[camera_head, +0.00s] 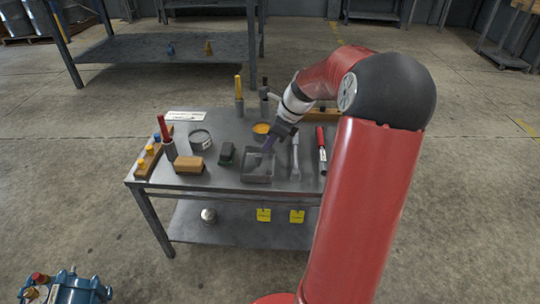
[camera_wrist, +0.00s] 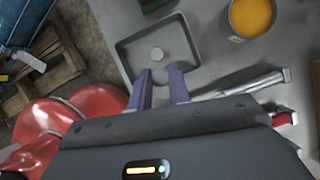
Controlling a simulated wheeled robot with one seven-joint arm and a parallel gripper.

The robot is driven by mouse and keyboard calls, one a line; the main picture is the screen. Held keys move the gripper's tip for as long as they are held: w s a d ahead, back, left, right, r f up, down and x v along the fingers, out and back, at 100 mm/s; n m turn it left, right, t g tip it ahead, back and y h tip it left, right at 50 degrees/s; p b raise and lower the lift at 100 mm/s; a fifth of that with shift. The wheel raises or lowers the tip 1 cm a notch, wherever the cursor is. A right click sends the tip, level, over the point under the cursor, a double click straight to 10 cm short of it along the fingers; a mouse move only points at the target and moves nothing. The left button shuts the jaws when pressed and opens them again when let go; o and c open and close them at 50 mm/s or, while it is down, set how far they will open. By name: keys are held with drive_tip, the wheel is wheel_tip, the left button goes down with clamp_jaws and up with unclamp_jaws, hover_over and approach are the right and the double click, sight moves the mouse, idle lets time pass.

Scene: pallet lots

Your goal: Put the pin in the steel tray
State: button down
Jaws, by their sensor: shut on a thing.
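The steel tray (camera_head: 247,179) is a shallow grey rectangular tray at the front middle of the workbench; its rim also shows in the wrist view (camera_wrist: 192,48). My gripper (camera_head: 266,147) points down over the tray, and its purple fingers (camera_wrist: 160,76) show in the wrist view, spread apart with a grey thing between them. I take this to be the pin (camera_wrist: 157,54), whose round grey end shows against the tray floor. The fingers are shut on it. Whether the pin touches the tray floor, I cannot tell.
A wrench (camera_head: 295,158) and a red-handled tool (camera_head: 321,148) lie right of the tray. A dark green block (camera_head: 226,153) and a tan block (camera_head: 188,165) stand left. An orange-filled bowl (camera_head: 261,128) is behind. A wooden rack (camera_head: 150,157) sits at the left edge.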

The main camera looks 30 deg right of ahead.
drive_tip(key=shift+f, duration=2.6)
drive_tip(key=c, duration=1.3)
unclamp_jaws()
drive_tip(key=shift+f, duration=0.1)
